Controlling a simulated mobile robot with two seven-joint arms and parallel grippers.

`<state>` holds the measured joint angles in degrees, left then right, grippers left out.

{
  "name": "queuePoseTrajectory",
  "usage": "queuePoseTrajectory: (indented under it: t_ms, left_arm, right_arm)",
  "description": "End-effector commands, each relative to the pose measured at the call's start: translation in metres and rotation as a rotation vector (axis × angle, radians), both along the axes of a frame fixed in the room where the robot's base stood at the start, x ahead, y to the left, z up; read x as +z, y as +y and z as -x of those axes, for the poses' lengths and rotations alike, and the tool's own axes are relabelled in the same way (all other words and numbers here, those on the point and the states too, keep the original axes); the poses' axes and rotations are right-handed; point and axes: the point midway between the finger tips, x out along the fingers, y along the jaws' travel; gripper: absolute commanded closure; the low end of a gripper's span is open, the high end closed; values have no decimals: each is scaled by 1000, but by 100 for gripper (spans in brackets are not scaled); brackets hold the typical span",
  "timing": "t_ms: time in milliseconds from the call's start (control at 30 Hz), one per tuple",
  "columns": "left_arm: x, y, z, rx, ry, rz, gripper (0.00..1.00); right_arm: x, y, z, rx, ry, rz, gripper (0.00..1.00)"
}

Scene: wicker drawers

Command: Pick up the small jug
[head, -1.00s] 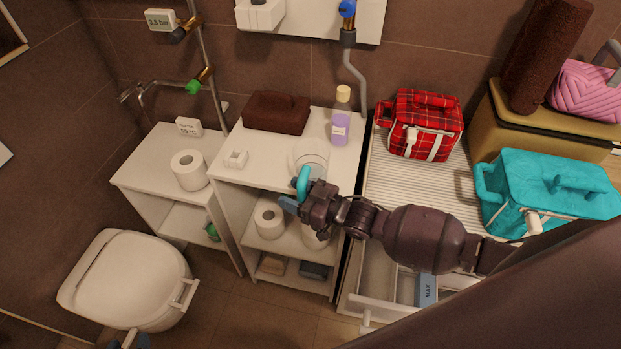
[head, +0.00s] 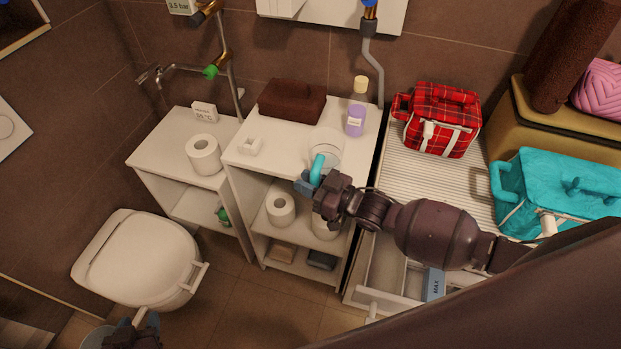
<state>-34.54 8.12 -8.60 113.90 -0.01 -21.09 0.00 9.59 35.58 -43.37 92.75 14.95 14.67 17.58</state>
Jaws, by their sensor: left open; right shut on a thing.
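The small jug is a clear jug (head: 327,145) with a turquoise handle (head: 317,168). It appears at the front of the white shelf unit's top (head: 275,152); I cannot tell whether its base touches the top. My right gripper (head: 308,183), on the arm from the right, is shut on the handle at the jug's near side. The gripper partly hides the handle's lower end. My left gripper (head: 138,321) is open at the bottom left edge, below the toilet and well away from the jug; it is partly cut off.
Toilet rolls (head: 204,155) stand nearby. A red plaid bag (head: 438,120) and a turquoise bag (head: 560,190) are at right.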

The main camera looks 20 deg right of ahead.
Motion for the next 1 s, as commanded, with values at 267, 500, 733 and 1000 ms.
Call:
queuePoseTrajectory:
  t_ms: [267,500,733,1000]
  left_arm:
    - [1,0,0,0,0,0,52]
    - [3,0,0,0,-1,0,52]
    - [4,0,0,0,-1,0,52]
    - [5,0,0,0,1,0,52]
  right_arm:
    - [13,0,0,1,-3,-1,100]
    - [34,0,0,0,-3,-1,100]
    - [60,0,0,1,-5,-1,100]
    - [91,0,0,1,-4,-1,100]
